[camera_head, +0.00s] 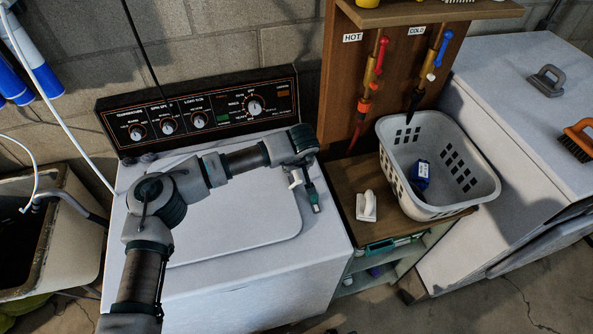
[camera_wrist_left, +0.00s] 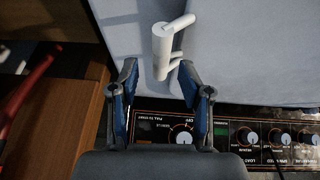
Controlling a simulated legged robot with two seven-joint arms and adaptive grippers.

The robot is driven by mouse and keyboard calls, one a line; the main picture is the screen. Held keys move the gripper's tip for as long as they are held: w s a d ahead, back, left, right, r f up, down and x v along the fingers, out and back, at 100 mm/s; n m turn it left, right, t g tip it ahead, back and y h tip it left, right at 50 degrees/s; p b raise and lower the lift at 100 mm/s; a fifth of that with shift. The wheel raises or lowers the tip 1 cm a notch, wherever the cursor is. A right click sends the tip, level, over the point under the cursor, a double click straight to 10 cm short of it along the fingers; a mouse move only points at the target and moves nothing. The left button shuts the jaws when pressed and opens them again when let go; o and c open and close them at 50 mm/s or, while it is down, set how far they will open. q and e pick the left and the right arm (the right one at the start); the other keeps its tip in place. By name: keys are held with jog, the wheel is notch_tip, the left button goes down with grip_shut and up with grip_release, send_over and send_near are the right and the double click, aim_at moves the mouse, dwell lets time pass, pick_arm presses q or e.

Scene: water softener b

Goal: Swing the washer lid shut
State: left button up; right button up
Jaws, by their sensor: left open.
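The white washer (camera_head: 325,240) stands at the middle, with its black control panel (camera_head: 205,108) behind. Its rounded lid (camera_head: 235,225) lies flat in the top, with no gap visible. My left arm crosses above the lid, hiding part of it. My left gripper (camera_head: 314,205) is over the lid's right edge, fingers pointing down. A small white handle-like piece (camera_head: 295,178) shows beside it. In the left wrist view, the open, empty fingers (camera_wrist_left: 158,75) are near this white piece (camera_wrist_left: 163,45); contact cannot be told. My right gripper is not in view.
A white basket (camera_head: 440,140) with a blue item stands on the wooden shelf at the right. A white object (camera_head: 366,206) lies before it. HOT and COLD taps (camera_head: 374,75) rise behind. A sink (camera_head: 50,235) is at the left.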

pick_arm(q)
jog(key=v, duration=0.6)
dwell(0.3)
